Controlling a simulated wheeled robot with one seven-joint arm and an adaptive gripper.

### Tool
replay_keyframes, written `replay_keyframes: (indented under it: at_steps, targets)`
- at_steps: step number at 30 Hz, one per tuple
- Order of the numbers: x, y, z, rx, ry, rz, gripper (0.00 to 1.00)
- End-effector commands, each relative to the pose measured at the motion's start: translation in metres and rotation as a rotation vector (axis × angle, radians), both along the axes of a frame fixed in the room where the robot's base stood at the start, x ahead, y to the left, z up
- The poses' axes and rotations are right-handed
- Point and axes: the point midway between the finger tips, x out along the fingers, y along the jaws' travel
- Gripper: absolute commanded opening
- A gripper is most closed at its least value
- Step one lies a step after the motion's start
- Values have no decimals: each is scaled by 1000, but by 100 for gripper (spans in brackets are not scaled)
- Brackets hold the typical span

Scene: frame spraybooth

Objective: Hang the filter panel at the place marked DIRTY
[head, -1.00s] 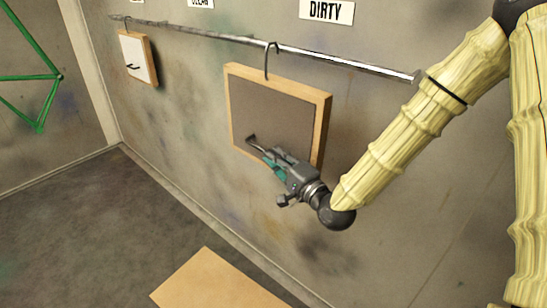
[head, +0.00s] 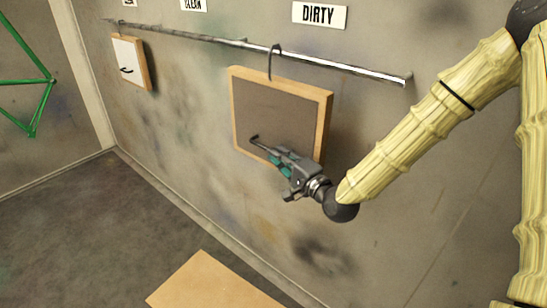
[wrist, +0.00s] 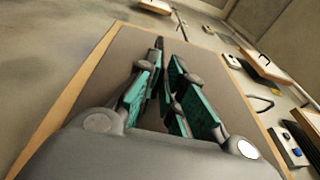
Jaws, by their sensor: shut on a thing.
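The filter panel (head: 275,112) is a grey square in a light wooden frame with a dark wire hook (head: 274,62) on top. It hangs upright in front of the wall, and its hook's top meets the rail (head: 345,68) in the picture. I cannot tell whether the hook is over the rail or just in front of it. The DIRTY sign (head: 319,15) is above and slightly right of the hook. My gripper (head: 268,147) is shut on the panel's dark handle, low on its face. In the wrist view the fingers (wrist: 168,85) cover most of the handle, with the panel behind.
A small white panel (head: 128,60) in a wooden frame hangs near the rail's left end. A partly readable sign (head: 193,4) is above the rail. A green frame (head: 35,105) is at the left, and a tan board (head: 213,283) is at the bottom. The grey floor between is clear.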

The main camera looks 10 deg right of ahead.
Motion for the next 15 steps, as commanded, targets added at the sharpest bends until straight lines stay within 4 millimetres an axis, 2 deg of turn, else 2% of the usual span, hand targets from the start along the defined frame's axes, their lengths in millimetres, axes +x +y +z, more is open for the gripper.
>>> replay_keyframes:
  at_steps: [15]
  targets:
    - [19,-24,1,1,-3,0,0]
